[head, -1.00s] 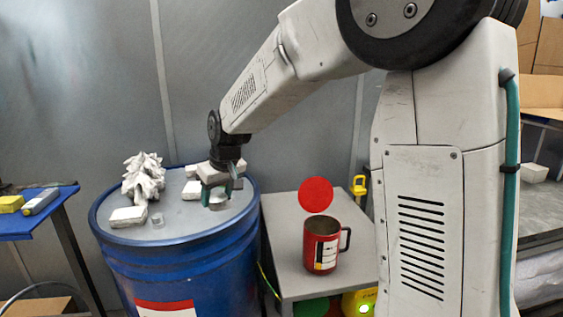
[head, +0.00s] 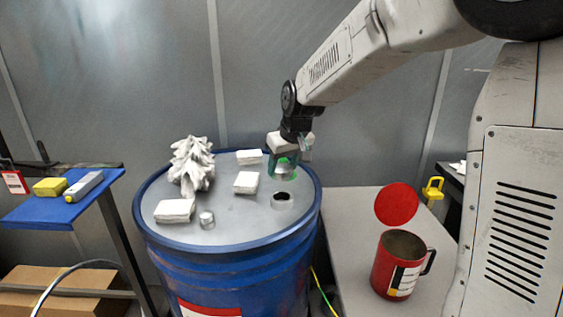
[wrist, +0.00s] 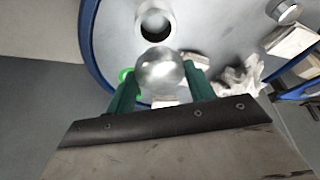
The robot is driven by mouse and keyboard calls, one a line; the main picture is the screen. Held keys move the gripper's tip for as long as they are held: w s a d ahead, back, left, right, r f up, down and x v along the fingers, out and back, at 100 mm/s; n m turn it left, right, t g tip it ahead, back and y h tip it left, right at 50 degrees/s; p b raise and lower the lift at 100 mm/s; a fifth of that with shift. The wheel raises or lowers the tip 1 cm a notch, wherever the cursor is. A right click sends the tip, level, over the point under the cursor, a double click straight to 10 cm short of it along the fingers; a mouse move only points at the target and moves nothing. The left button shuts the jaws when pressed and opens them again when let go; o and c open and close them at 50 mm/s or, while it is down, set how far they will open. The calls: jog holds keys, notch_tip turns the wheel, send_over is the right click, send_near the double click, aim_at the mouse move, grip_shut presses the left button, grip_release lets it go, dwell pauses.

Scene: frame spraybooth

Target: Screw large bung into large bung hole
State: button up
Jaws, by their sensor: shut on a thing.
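My gripper (head: 284,176) is shut on a silver metal bung, the large bung (wrist: 160,72), which shows as a round disc between the green fingers in the wrist view. In the head view the gripper hangs above the drum lid, just above and behind the large bung hole (head: 282,200), a raised collar with a dark opening. The hole also shows in the wrist view (wrist: 155,22), ahead of the bung. The bung appears apart from the collar. The blue drum (head: 235,264) stands upright.
The grey lid carries white blocks (head: 176,211), a crumpled white heap (head: 192,165) and a small metal cap (head: 207,220). A red mug (head: 398,264) stands on the grey table (head: 345,233) at right. A blue side table (head: 62,213) is at left.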

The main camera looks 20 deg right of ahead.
aim_at(281, 180)
jog(key=shift+a, duration=0.1)
jog(key=shift+s+f, duration=0.1)
jog(key=shift+f, duration=2.3)
jog(key=shift+f, duration=0.95)
jog(key=shift+o, duration=0.6)
jog(key=shift+a+m+h, duration=0.2)
jog(key=shift+m+h, duration=0.7)
jog(key=shift+m, duration=1.4)
jog(key=shift+a+m+h, duration=0.1)
jog(key=shift+m+h, duration=0.2)
jog(key=shift+m, duration=0.4)
jog(key=m+h, duration=0.1)
jog(key=m, duration=0.2)
jog(key=shift+g, duration=0.3)
